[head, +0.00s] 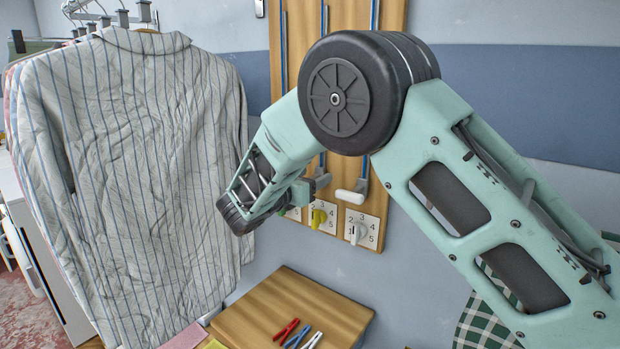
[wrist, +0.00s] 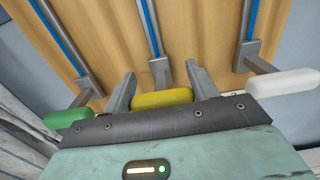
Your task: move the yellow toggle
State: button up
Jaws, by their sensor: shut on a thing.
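A yellow handle (wrist: 162,98) sits on a grey bracket at the foot of the middle blue-striped rail, in the wrist view. My gripper (wrist: 160,80) has one finger at each end of this handle and is shut on it. In the head view my gripper (head: 307,187) reaches the wooden panel's lower part, and the yellow handle is hidden behind it. A yellow dial (head: 319,216) on a numbered white plate shows just below my gripper, apart from it.
A green handle (wrist: 68,118) and a white handle (wrist: 282,83) flank the yellow one closely. A white dial (head: 357,232) is at the right below. A striped shirt (head: 140,170) hangs left. A wooden surface (head: 335,298) holds red (head: 287,328) and blue clothespins.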

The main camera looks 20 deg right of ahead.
notch_tip(320, 180, up, 34)
jog(key=p, duration=1.7)
jog(key=shift+r, duration=0.3)
jog(key=o, duration=1.4)
jog(key=shift+a, duration=0.1)
jog(key=b+v, duration=0.6)
jog(key=v, duration=1.1)
jog(key=shift+s+a, duration=0.1)
